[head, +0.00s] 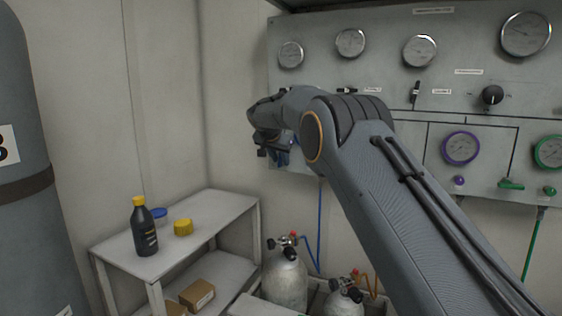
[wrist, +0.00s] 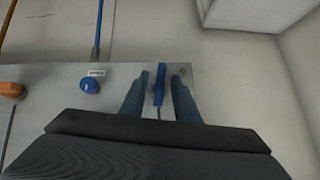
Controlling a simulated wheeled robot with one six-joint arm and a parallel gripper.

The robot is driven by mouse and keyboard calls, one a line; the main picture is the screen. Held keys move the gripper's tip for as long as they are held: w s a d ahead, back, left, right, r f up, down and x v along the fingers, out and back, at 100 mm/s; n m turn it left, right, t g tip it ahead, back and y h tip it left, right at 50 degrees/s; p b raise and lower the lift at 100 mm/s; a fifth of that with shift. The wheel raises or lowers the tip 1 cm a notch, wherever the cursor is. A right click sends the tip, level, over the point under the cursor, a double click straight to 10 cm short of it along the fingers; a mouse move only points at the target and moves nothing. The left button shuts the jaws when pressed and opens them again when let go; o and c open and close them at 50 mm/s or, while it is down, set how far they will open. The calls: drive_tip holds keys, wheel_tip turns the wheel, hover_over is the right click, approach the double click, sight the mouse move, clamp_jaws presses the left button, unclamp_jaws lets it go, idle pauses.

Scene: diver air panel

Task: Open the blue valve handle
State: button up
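The blue valve handle (wrist: 159,86) shows in the wrist view as a narrow upright blue bar on the grey panel. My gripper (wrist: 159,76) is open, with one finger on each side of the handle. A small gap shows between the handle and each finger; I cannot tell whether either touches it. A round blue knob (wrist: 90,86) sits left of the handle, under a small white label. In the head view my gripper (head: 271,146) is at the panel's lower left, and my arm hides most of the blue valve area.
The grey panel (head: 460,100) carries several gauges, a purple gauge (head: 460,148) and a green handle (head: 511,184). A white shelf (head: 215,212) below left holds a dark bottle (head: 143,228). Gas cylinders (head: 286,278) stand under the panel. An orange knob (wrist: 11,90) shows at the wrist view's left edge.

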drive_tip(key=d+b+v, duration=0.1)
drive_tip(key=v, duration=0.5)
drive_tip(key=shift+s+a+r+b, duration=0.3)
drive_tip(key=shift+s+a, duration=0.05)
drive_tip(key=shift+a, duration=0.2)
drive_tip(key=s+d+f+n+g, duration=0.25)
drive_tip(key=s+d+f, duration=0.45)
drive_tip(key=s+d, duration=0.35)
drive_tip(key=s+d+f+n+g, duration=0.1)
drive_tip(key=s+d+f+g, duration=0.2)
drive_tip(key=s+d+f, duration=0.55)
drive_tip(key=s+d+f+g, duration=0.1)
drive_tip(key=s+d+f, duration=0.2)
drive_tip(key=s, duration=0.8)
drive_tip(key=s+d+f+n+g+y, duration=0.1)
drive_tip(key=s+d+f, duration=0.2)
drive_tip(key=s, duration=0.9)
drive_tip(key=s+d+f+g, duration=0.1)
drive_tip(key=s+d+f, duration=0.2)
drive_tip(key=s, duration=0.8)
drive_tip(key=shift+f+y, duration=0.4)
drive_tip(key=shift+f, duration=0.3)
drive_tip(key=shift+o, duration=0.4)
drive_tip(key=shift+s, duration=0.2)
